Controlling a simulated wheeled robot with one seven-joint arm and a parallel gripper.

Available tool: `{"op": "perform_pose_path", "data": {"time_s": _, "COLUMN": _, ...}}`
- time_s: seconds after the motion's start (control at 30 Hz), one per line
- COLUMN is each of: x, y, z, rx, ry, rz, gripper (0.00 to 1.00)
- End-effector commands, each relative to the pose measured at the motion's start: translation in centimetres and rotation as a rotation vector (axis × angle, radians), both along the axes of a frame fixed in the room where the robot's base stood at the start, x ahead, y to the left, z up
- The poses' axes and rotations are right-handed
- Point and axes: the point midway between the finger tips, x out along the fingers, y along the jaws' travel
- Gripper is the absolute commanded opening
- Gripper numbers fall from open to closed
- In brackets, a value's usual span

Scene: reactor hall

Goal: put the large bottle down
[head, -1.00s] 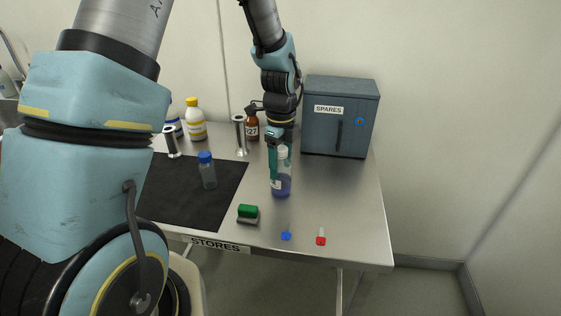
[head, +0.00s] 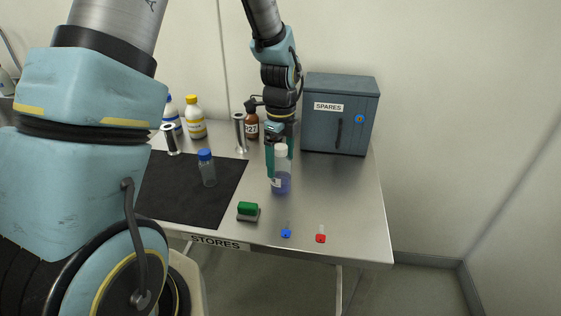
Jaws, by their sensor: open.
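The large bottle (head: 281,184) is clear with blue-violet liquid, a pale label and a white cap. It stands upright on the steel table (head: 330,200), right of the black mat. My gripper (head: 277,162) is open, with its teal fingers pointing down right at the bottle's upper part, partly behind it. Whether a finger still touches the bottle cannot be told.
A smaller blue-capped bottle (head: 207,168) stands on the black mat (head: 180,200). A green-topped block (head: 248,211) and blue and red small items (head: 320,234) lie near the front edge. The SPARES cabinet (head: 340,115) stands behind right; bottles and metal spools stand behind left.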

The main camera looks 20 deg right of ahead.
Motion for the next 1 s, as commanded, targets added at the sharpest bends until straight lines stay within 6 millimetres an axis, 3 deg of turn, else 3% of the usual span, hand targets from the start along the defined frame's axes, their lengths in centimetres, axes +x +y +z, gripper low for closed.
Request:
{"op": "perform_pose_path", "data": {"time_s": 0.5, "x": 0.1, "y": 0.0, "z": 9.7, "rx": -0.002, "ry": -0.003, "rz": 0.001, "gripper": 0.96}}
{"op": "perform_pose_path", "data": {"time_s": 0.67, "x": 0.1, "y": 0.0, "z": 11.1, "rx": -0.002, "ry": -0.001, "rz": 0.001, "gripper": 0.96}}
{"op": "perform_pose_path", "data": {"time_s": 0.87, "x": 0.1, "y": 0.3, "z": 11.3, "rx": -0.001, "ry": -0.001, "rz": 0.018, "gripper": 0.96}}
{"op": "perform_pose_path", "data": {"time_s": 1.0, "x": 0.6, "y": 3.1, "z": 11.0, "rx": -0.007, "ry": -0.011, "rz": 0.226, "gripper": 0.96}}
